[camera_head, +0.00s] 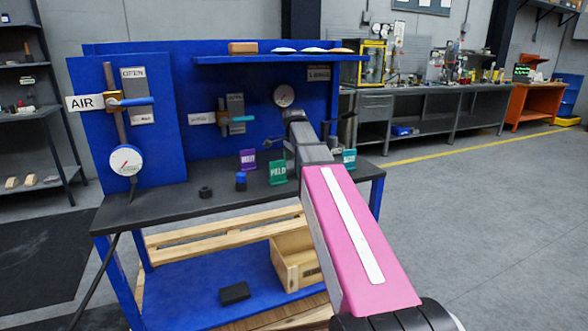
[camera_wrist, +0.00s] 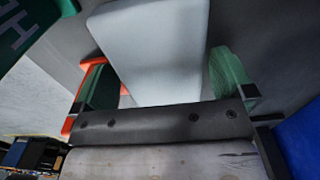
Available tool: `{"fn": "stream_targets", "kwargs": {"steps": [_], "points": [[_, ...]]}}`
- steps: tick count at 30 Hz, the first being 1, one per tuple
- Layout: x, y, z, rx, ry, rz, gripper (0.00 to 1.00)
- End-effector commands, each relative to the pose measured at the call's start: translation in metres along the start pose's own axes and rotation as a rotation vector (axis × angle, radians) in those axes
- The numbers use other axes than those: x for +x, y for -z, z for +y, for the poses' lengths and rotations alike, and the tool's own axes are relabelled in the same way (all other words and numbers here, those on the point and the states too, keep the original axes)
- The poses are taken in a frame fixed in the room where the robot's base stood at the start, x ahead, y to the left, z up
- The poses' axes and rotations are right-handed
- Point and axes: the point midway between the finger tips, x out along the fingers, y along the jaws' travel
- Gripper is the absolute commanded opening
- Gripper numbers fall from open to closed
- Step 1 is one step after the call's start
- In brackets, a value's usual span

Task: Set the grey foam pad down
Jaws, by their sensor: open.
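A light grey slab, which looks like the foam pad (camera_wrist: 155,40), fills the upper middle of the wrist view. It lies between the two green-faced fingers of my gripper (camera_wrist: 161,82). The fingers stand apart and the jaws are open; a gap shows between the pad and the right finger. Contact on the left side is unclear. I cannot tell what the pad rests on. In the head view my arm reaches over the dark bench top (camera_head: 150,207), and its pink link hides part of the bench. I cannot make out the pad there.
Green cards (camera_head: 278,172), a purple card (camera_head: 247,159), a small blue piece (camera_head: 241,181) and a black ring (camera_head: 205,192) stand on the bench. A blue panel with gauges and valve handles (camera_head: 136,101) rises behind. An orange part (camera_wrist: 69,123) shows beside the left finger.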

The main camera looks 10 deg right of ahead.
Motion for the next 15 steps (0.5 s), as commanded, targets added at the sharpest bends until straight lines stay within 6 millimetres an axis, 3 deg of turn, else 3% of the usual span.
{"fn": "stream_targets", "kwargs": {"steps": [2, 6, 15], "points": [[-0.0003, 0.0001, -0.0001, 0.000, 0.000, 0.000, 1.00], [-0.0004, 0.0001, 0.0000, 0.000, 0.000, 0.000, 0.62], [-0.0009, 0.0001, -0.0001, 0.000, 0.000, 0.000, 0.58]]}}
